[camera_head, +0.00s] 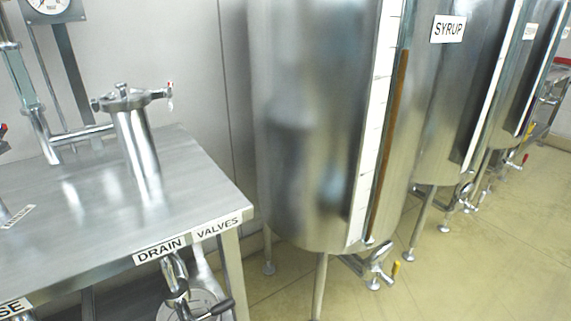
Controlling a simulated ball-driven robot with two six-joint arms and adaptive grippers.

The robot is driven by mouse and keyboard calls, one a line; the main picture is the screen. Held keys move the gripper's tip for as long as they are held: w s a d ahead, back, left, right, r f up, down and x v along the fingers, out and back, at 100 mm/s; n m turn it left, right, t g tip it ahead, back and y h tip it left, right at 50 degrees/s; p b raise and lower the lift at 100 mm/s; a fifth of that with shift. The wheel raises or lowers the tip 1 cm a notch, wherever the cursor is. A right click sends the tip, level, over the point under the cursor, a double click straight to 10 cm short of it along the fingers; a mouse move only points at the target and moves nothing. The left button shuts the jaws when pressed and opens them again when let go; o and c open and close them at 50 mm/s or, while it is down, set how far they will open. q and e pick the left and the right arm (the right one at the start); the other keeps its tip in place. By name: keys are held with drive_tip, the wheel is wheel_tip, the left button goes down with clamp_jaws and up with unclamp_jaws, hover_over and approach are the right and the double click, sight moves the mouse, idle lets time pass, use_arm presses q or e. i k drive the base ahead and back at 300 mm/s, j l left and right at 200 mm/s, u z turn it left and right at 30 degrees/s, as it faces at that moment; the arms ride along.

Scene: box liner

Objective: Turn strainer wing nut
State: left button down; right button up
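The strainer (136,140) is an upright steel cylinder on the steel table in the left part of the head view. Its lid (122,98) has a small knob-like piece on top, which may be the wing nut (121,88); it is too small to tell its shape. A side fitting with a red-and-white piece (169,95) sticks out to the right of the lid. A pipe joins the strainer from the left. Neither of my grippers is in view.
The steel table (195,190) carries a "DRAIN VALVES" label on its edge. A large tank (310,130) stands right of it, with a tank labelled "SYRUP" (440,100) behind. A gauge (48,5) is at top left. Floor (480,250) is clear at right.

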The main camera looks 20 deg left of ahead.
sight(168, 94)
drive_tip(key=i+l, duration=0.4)
drive_tip(key=i+l+u, duration=0.25)
drive_tip(key=u, duration=0.15)
drive_tip(key=i+l+u, duration=0.4)
drive_tip(key=l+u, duration=0.4)
drive_tip(key=i+j, duration=0.05)
